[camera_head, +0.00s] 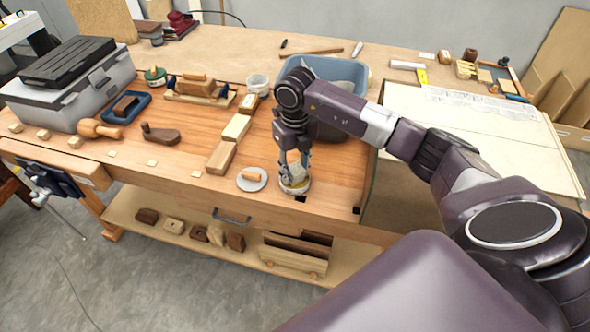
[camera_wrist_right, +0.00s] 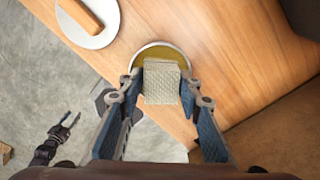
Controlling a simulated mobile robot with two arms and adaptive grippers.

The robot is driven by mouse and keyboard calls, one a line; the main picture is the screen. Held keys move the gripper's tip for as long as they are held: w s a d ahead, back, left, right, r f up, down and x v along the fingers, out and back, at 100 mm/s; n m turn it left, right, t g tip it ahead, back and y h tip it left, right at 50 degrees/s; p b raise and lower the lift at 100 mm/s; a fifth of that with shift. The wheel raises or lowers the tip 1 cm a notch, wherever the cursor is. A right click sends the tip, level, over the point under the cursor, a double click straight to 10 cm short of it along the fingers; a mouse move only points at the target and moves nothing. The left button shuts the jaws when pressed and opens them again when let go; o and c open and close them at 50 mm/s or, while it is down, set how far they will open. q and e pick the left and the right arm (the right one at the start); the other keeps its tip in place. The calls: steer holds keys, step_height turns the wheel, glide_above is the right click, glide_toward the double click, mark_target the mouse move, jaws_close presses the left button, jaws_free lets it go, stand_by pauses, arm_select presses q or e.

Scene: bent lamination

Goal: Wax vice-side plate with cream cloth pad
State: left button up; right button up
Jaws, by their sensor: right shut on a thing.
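My right gripper (camera_head: 294,172) is shut on the cream cloth pad (camera_wrist_right: 161,82) and holds it over a round tin with a yellowish inside (camera_wrist_right: 155,48). The pad hides part of the tin, and I cannot tell whether they touch. Left of the tin a round white plate (camera_head: 252,179) lies on the bench with a wooden piece on it; it also shows in the right wrist view (camera_wrist_right: 88,24). I cannot tell which item is the vice-side plate. A dark gripper, apparently my left (camera_wrist_right: 68,128), shows over the floor in the wrist view with its fingers apart.
Two pale wooden blocks (camera_head: 221,157) lie left of the tin. A blue-grey tub (camera_head: 350,72) stands behind my right arm. A dark vice (camera_head: 62,181) is at the bench's left front.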

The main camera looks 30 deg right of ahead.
mark_target(295, 169)
steer(key=shift+r+p, duration=0.55)
steer(key=shift+r, duration=0.2)
steer(key=shift+r+p, duration=1.65)
steer(key=shift+r, duration=1.1)
